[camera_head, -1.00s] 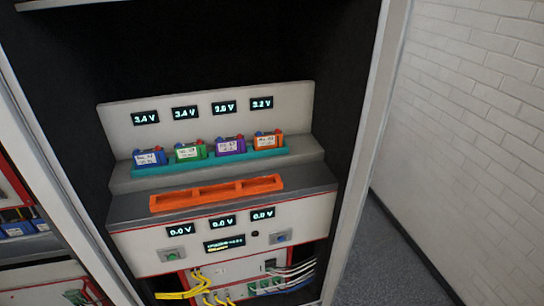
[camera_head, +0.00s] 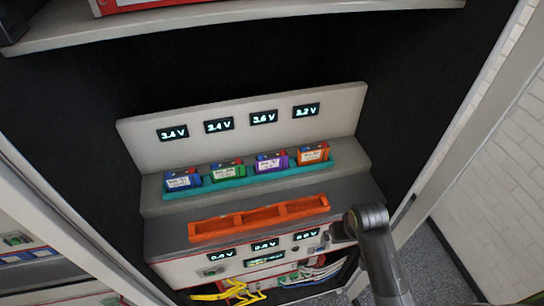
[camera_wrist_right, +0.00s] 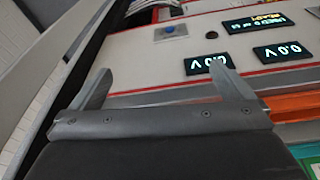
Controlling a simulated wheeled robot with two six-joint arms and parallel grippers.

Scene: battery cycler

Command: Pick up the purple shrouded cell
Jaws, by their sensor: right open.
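The purple shrouded cell (camera_head: 272,162) stands in the teal rack (camera_head: 250,178) on the upper step, third from the left, under the display reading 3.6 V. A blue cell (camera_head: 183,179) and a green cell (camera_head: 228,171) stand to its left, and an orange cell (camera_head: 313,154) to its right. My right gripper (camera_head: 338,232) is at the right end of the lower panel, below and to the right of the purple cell and apart from it. In the right wrist view its two fingers (camera_wrist_right: 165,85) are spread with nothing between them. My left gripper is not in view.
An empty orange tray (camera_head: 259,219) lies on the dark ledge in front of the cells. Displays and a blue button (camera_wrist_right: 169,30) are on the panel below. The cabinet's right post (camera_head: 465,125) and a shelf above (camera_head: 230,20) bound the space.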

